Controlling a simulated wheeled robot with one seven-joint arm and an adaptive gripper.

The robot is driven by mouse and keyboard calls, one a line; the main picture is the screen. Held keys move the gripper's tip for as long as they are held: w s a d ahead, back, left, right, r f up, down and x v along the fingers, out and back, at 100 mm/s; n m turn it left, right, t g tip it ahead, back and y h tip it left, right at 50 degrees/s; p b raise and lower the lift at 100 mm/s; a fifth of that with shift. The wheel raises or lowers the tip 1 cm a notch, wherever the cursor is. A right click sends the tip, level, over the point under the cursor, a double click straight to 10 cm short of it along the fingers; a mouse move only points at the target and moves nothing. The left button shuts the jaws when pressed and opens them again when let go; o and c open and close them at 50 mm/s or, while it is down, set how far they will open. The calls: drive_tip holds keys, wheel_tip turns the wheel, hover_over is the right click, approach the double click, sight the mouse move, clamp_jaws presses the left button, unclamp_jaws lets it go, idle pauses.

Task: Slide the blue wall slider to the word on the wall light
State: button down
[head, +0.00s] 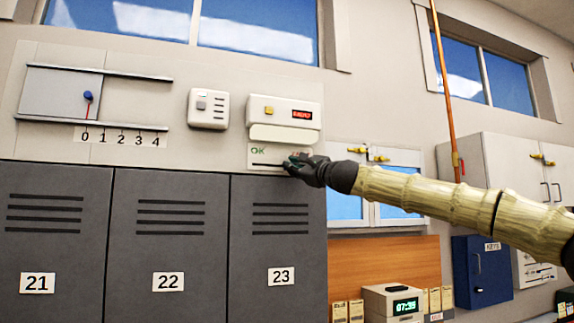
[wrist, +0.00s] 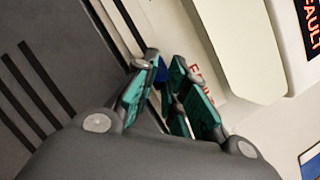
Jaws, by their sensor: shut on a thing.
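The wall light (head: 282,113) is a white box with red lit letters on a dark display; in the wrist view the display (wrist: 311,28) reads FAULT. Below it a white slider plate (head: 262,152) carries a green OK at left, a dark slot, and red lettering at right that is partly hidden. My gripper (head: 291,163) is at the right part of this plate. In the wrist view its teal-padded fingers (wrist: 163,82) are shut on the blue slider (wrist: 160,72), mostly hidden between them, beside the red letters.
Another slider panel (head: 95,101) with a blue knob over a 0 to 4 scale is at far left. A small white box (head: 209,109) sits between. Grey lockers (head: 168,240) stand below the slider plate. A copper pipe (head: 446,90) runs behind my arm.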

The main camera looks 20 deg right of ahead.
drive_tip(key=d+p, duration=0.1)
drive_tip(key=d, duration=0.3)
drive_tip(key=shift+d+r, duration=0.1)
drive_tip(key=shift+d, duration=0.35)
drive_tip(key=c, duration=1.4)
unclamp_jaws()
drive_tip(key=shift+d, duration=0.2)
drive_tip(key=shift+a, duration=0.1)
drive_tip(key=v, duration=1.2)
drive_tip(key=shift+w+d, duration=0.1)
drive_tip(key=shift+d, duration=0.1)
